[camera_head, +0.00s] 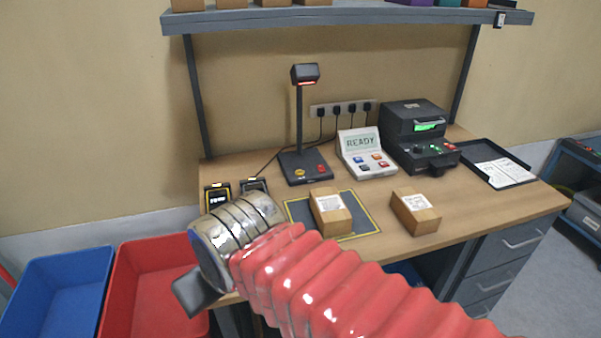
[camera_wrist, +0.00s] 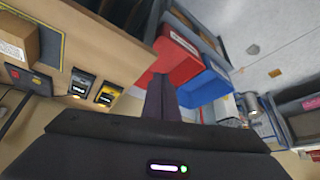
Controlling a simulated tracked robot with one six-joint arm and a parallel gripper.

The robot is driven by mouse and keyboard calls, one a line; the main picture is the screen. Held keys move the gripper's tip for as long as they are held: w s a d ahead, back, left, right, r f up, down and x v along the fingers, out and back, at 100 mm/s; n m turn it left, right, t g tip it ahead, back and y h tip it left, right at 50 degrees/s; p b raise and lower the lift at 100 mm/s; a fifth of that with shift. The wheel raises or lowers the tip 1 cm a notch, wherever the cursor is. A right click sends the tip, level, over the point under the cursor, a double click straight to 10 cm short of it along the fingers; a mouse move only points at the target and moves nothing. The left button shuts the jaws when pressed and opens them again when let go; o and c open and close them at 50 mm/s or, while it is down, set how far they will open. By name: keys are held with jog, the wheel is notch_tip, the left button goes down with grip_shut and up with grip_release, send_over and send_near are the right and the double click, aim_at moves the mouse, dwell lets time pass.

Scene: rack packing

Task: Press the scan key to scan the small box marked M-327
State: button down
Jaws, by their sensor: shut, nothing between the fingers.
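The scanner base (camera_head: 298,166) has a yellow and an orange-red button. A console (camera_head: 367,163) reads READY and has several coloured keys; I cannot read which is the scan key. My gripper (camera_head: 195,292) is left of the bench's front, clear of the boxes; its fingers (camera_wrist: 160,98) are shut and empty.
A dark printer (camera_head: 412,120) and a tray (camera_head: 475,151) with paper are at the right. Red (camera_head: 145,310) and blue (camera_head: 50,300) bins stand left. A shelf (camera_head: 350,17) hangs above.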

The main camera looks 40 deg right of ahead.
jog(key=w+d+r+m+t, duration=0.1)
jog(key=w+d+r+m, duration=0.15)
jog(key=w+d, duration=0.8)
jog(key=w+d+r+m+t, duration=0.15)
jog(key=w+d+m, duration=0.4)
jog(key=w, duration=0.75)
jog(key=m+h, duration=0.4)
jog(key=m, duration=0.2)
send_over(301, 174)
notch_tip(301, 174, down, 8)
jog(key=shift+d, duration=0.1)
jog(key=shift+f, duration=4.35)
jog(key=shift+f, duration=0.15)
jog(key=shift+f, duration=0.2)
